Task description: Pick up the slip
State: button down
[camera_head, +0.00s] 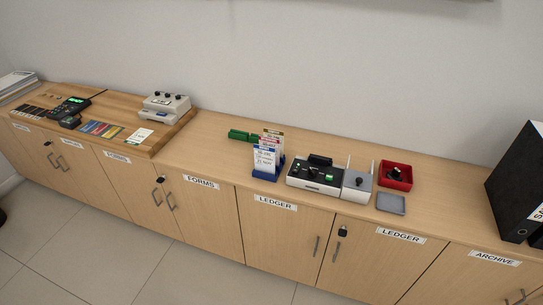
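Several upright paper slips (264,160) with printed lines stand in a blue holder (267,175) near the middle of the counter. The front one is white with a blue top band; others with red and dark bands show behind it. A white card or slip (139,136) with a green mark lies flat on the wooden board at the left. I cannot tell from this view which one is the task's slip. My gripper is not in view.
A green block (242,136) lies behind the holder. A black-and-white machine (314,175), a red tray (396,176) and a grey tray (391,204) are to its right. Black binders (515,185) stand far right. The wooden board (177,131) bears devices.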

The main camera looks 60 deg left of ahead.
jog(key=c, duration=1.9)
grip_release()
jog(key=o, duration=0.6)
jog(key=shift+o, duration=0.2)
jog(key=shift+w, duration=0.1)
